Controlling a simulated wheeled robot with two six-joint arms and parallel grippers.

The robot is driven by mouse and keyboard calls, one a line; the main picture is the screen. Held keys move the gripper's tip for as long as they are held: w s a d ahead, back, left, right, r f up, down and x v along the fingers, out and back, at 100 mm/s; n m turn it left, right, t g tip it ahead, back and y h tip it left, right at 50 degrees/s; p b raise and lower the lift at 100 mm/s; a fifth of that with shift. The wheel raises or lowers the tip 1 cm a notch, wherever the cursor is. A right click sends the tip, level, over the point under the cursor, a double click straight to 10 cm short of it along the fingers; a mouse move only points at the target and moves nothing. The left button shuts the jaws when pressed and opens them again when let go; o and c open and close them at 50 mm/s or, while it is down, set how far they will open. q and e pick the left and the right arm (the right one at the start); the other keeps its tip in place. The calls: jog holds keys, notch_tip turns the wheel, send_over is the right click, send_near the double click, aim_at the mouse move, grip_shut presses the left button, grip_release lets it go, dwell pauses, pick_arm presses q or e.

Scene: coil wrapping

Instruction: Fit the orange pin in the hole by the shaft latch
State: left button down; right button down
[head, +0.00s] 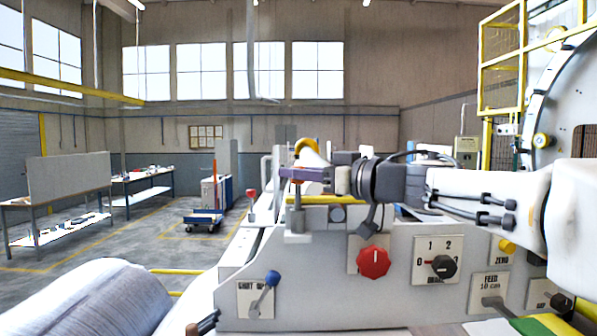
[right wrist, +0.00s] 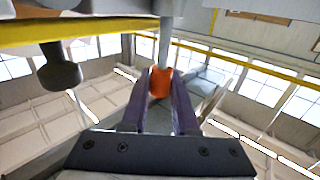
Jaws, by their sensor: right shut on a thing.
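My right gripper (head: 290,174), with purple fingers, reaches in from the right above the yellow bar (head: 325,199) of the machine. In the right wrist view it is shut on the orange pin (right wrist: 160,83), gripping its orange head. A grey rod (right wrist: 167,42) runs from the head toward the top of that picture. The fingers hide the orange head in the head view. A grey upright bracket (head: 297,222) stands just below the fingers, beside the yellow bar. Whether the rod is inside a hole there cannot be told. My left gripper is not in view.
The grey machine panel carries a red knob (head: 373,262), a black dial (head: 443,266) and a blue-tipped lever (head: 264,291). A large pale roll (head: 92,303) lies at the bottom left. A dark round knob (right wrist: 60,75) is left of the pin.

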jog(key=shift+f+b, duration=0.9)
jog(key=shift+f, duration=0.5)
jog(key=c, duration=0.6)
grip_release()
jog(key=shift+d, duration=0.1)
jog(key=b+v, duration=0.3)
jog(key=v, duration=0.7)
jog(key=shift+s+b, duration=0.2)
jog(key=shift+b, duration=0.2)
